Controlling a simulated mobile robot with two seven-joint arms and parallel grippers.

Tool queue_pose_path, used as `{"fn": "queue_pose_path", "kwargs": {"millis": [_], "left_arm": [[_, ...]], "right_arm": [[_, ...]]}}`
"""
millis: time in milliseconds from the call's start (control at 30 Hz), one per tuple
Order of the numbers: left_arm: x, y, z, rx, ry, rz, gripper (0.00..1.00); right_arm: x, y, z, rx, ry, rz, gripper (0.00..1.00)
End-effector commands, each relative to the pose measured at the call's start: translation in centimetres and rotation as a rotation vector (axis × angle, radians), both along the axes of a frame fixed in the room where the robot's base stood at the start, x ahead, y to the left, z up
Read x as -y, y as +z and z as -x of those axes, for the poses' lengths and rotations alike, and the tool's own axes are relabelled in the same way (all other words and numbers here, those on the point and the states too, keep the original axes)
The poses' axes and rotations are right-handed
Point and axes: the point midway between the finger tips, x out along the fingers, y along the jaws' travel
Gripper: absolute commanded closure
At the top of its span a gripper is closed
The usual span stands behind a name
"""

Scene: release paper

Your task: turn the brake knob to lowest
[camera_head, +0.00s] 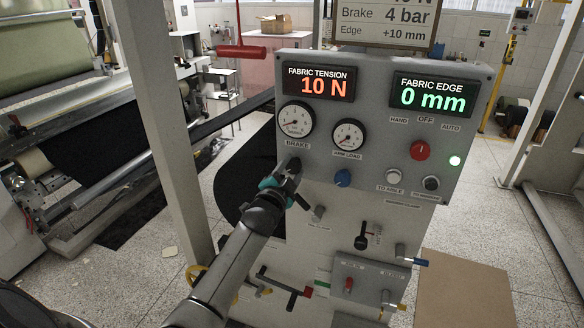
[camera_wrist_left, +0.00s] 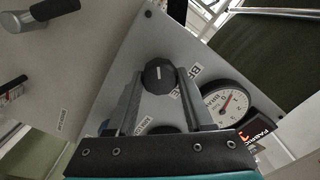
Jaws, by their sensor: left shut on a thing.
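The brake knob (camera_wrist_left: 158,76) is a dark round knob with a white pointer mark, on the sloped grey panel (camera_head: 468,90) below the BRAKE label. It shows between the two fingertips of my left gripper (camera_wrist_left: 158,82) in the left wrist view. In the head view the left gripper (camera_head: 291,170) reaches the panel below the brake gauge (camera_head: 295,120) and mostly hides the knob. The gripper is shut on the knob. The brake gauge is a white dial with a red needle; it also shows in the left wrist view (camera_wrist_left: 228,103). My right gripper is not in view.
A blue knob (camera_head: 343,178) sits just right of my gripper, with a red knob (camera_head: 419,150) farther right. Levers (camera_head: 361,240) and a lower box (camera_head: 365,283) stick out below. A grey post (camera_head: 167,130) stands left. A sign (camera_head: 384,20) above reads Brake 4 bar.

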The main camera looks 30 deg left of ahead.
Motion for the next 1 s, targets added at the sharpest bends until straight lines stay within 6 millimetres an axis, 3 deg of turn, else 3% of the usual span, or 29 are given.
{"fn": "queue_pose_path", "kwargs": {"millis": [300,800,833,1000], "left_arm": [[-0.05,-0.02,0.01,0.024,0.001,0.103,1.00],[-0.03,-0.03,0.01,0.029,0.001,0.122,1.00],[-0.03,-0.03,0.01,0.029,0.001,0.122,0.46],[-0.02,-0.02,0.01,0.028,0.001,0.120,0.27]], "right_arm": [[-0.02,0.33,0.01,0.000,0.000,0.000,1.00],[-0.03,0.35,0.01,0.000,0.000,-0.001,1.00],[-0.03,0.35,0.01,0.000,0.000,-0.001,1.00],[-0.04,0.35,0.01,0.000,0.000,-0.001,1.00]]}}
